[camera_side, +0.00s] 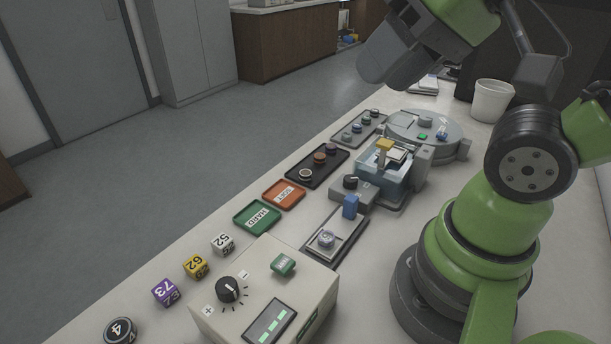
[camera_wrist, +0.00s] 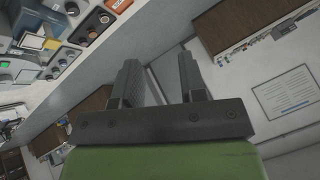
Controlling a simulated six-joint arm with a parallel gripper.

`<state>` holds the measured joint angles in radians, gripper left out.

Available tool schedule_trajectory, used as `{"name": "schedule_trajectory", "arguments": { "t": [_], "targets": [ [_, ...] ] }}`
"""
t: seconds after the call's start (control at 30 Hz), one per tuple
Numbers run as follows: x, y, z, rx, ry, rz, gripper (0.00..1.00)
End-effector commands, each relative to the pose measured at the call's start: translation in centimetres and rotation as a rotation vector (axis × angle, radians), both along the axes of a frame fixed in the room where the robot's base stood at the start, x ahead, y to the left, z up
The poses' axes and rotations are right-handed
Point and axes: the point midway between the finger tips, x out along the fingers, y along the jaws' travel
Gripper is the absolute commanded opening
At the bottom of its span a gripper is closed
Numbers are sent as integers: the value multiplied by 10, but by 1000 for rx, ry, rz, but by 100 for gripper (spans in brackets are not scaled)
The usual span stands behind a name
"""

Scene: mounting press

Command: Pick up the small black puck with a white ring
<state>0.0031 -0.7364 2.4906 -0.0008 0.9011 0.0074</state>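A small dark puck with a pale ring (camera_side: 305,174) sits at the near end of a black tray (camera_side: 292,178) in the side view. A brown-orange puck (camera_side: 319,158) and a dark puck (camera_side: 331,148) share that tray. In the wrist view the trays show small at the upper left, and a puck with a pale ring (camera_wrist: 103,18) lies there. My gripper (camera_wrist: 160,76) is open and empty, its two fingers apart over the floor and room. It is far from the pucks.
An orange tray (camera_side: 284,194) and a green tray (camera_side: 257,216) lie nearer, beside the black tray. A grey-blue press (camera_side: 385,170) stands to the right. A control box (camera_side: 265,290), numbered cubes (camera_side: 196,266) and a black disc marked 4 (camera_side: 120,330) are in front. A white cup (camera_side: 492,101) stands behind.

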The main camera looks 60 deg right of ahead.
Motion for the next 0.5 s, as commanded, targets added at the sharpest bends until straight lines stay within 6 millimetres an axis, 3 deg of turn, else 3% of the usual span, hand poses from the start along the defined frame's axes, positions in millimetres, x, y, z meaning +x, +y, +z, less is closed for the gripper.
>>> {"name": "schedule_trajectory", "arguments": {
  "t": [0.17, 0.27, 0.5],
  "targets": [
    [30, -9, 4, 40, 90, -109, 38],
    [60, -20, 2, 81, 175, -223, 38],
    [134, -59, -33, 178, 374, -524, 38]
  ]
}}
